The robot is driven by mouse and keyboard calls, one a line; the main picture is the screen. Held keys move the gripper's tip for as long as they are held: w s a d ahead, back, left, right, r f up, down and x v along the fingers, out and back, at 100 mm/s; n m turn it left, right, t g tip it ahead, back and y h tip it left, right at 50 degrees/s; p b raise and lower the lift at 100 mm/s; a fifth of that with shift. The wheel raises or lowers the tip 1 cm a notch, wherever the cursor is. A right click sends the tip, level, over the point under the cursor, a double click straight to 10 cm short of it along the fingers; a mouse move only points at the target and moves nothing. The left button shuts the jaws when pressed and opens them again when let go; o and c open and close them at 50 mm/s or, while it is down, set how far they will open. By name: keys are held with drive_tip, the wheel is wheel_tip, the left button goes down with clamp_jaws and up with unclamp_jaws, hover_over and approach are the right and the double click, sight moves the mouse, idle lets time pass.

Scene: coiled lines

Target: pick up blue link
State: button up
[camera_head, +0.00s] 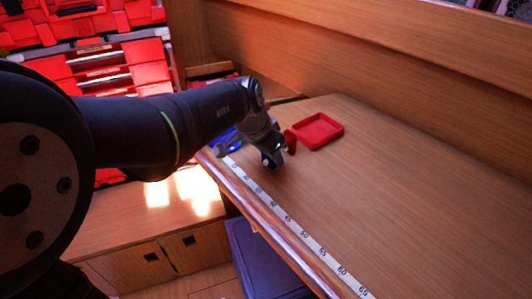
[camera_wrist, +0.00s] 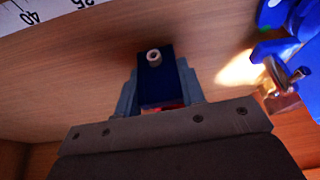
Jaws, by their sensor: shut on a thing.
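The blue link (camera_wrist: 154,88), dark blue with a small pale round stud near its far end, is between the two fingers of my gripper (camera_wrist: 157,80) in the wrist view. The fingers are shut on its sides. In the head view my gripper (camera_head: 272,158) is low over the table, left of a red tray. The link is small and dark there, and I cannot tell whether it touches the wood.
A red tray (camera_head: 318,131) lies on the table (camera_head: 400,190), with a small red piece (camera_head: 290,142) beside it. A bright blue object (camera_wrist: 283,48) is at the wrist view's right. A measuring strip (camera_head: 306,237) follows the front edge. The table's right side is clear.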

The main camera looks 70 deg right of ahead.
drive_tip(key=r, duration=0.4)
drive_tip(key=shift+s+a, duration=0.1)
drive_tip(key=shift+s, duration=0.2)
drive_tip(key=s+a+r, duration=0.4)
drive_tip(key=s+r, duration=0.2)
drive_tip(key=s, duration=0.3)
drive_tip(key=w+d+r, duration=0.2)
drive_tip(key=w+r, duration=0.1)
drive_tip(key=w, duration=0.7)
drive_tip(key=w+d+r, duration=0.2)
drive_tip(key=w+r, duration=0.1)
drive_tip(key=w, duration=0.6)
drive_tip(key=w+d+r, duration=0.1)
drive_tip(key=w+r, duration=0.2)
drive_tip(key=w, duration=0.7)
drive_tip(key=shift+m, duration=0.4)
drive_tip(key=shift+w+d+f, duration=0.1)
drive_tip(key=shift+d+f, duration=0.1)
drive_tip(key=shift+f, duration=1.8)
drive_tip(key=shift+f, duration=0.35)
drive_tip(key=shift+f, duration=0.4)
drive_tip(key=shift+r, duration=0.3)
